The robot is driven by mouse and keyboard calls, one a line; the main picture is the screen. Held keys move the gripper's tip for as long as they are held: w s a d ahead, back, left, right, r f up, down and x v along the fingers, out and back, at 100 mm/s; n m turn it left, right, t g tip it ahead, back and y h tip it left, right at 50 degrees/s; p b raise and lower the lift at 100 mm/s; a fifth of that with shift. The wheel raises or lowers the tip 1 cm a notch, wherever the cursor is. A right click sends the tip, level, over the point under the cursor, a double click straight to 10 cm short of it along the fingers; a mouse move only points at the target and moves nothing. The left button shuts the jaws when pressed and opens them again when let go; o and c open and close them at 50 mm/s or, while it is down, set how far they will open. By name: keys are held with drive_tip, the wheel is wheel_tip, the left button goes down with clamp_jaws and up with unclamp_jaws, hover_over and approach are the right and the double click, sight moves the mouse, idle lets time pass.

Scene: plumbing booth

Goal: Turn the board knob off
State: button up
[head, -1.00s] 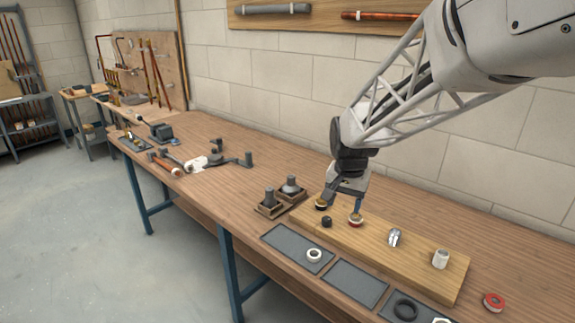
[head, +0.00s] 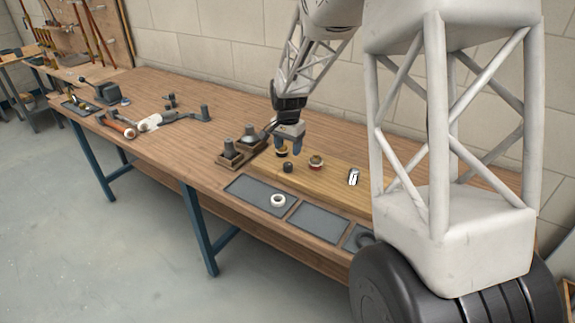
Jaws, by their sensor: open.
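The wooden board (head: 332,184) lies on the bench. On it, from left, are a dark round fitting with a brass-coloured base (head: 282,151), a small black knob (head: 288,168), a red-rimmed round fitting (head: 316,162) and a shiny metal piece (head: 353,176). I cannot tell which of these the task calls the board knob, nor its setting. My gripper (head: 289,150) is open, pointing down at the board's left end. Its fingers are around or just behind the brass-based fitting; contact is unclear. The board's right end is hidden behind my own body.
Two dark fittings in wooden holders (head: 230,158) stand close left of my gripper. Grey mats (head: 318,222) lie along the front edge, one with a white ring (head: 278,200). Tools and a vise-like item (head: 101,92) sit at the far left.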

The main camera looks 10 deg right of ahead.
sight(288, 164)
drive_tip(key=shift+f, duration=0.2)
idle(0.3)
drive_tip(key=shift+f, duration=3.75)
drive_tip(key=c, duration=0.9)
